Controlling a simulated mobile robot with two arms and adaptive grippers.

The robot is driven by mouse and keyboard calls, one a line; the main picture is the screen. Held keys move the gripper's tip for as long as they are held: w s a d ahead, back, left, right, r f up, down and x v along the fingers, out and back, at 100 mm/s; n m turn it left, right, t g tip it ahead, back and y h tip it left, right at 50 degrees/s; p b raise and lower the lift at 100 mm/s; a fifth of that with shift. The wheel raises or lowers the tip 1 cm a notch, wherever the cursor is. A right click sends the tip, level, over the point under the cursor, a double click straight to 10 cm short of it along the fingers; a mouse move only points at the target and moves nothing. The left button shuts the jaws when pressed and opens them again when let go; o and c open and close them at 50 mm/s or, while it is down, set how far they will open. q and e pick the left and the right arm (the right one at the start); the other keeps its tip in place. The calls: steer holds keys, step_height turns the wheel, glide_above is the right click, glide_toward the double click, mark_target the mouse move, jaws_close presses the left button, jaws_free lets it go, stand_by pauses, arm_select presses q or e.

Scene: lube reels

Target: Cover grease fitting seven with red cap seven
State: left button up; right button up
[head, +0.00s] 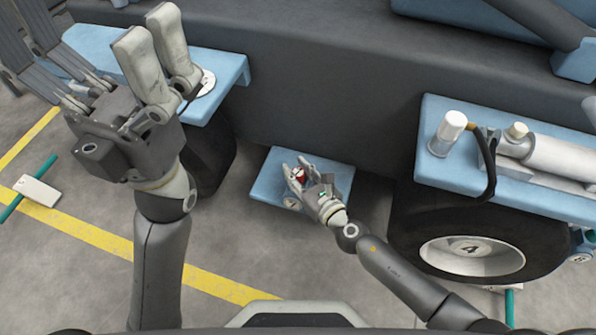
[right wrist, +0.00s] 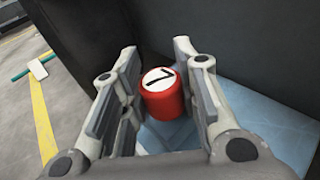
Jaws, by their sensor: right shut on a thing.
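Red cap seven (head: 300,174) has a white top with a black 7, clear in the right wrist view (right wrist: 162,98). My right gripper (head: 296,172) is shut on it, with a finger on each side in the right wrist view (right wrist: 155,75). The cap is upright or nearly so, over a low blue step (head: 338,170). I cannot tell whether it touches the step. Grease fitting seven is not visible; the cap or fingers may hide it. My left gripper (head: 92,35) is raised at the upper left, its fingers spread and empty.
A dark machine wall (head: 320,90) rises behind the step. A wheel with a hub marked 4 (head: 470,255) and a blue shelf (head: 425,165) with a white cylinder (head: 448,130) stand right. Another blue shelf (head: 230,65) is left. A yellow line (head: 110,230) crosses the open floor.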

steer(key=shift+f, duration=0.15)
steer(key=o, duration=0.9)
steer(key=shift+s+d, duration=0.1)
steer(key=shift+s, duration=0.05)
steer(key=v, duration=1.1)
steer(key=shift+s+d, duration=0.15)
steer(key=shift+s, duration=0.15)
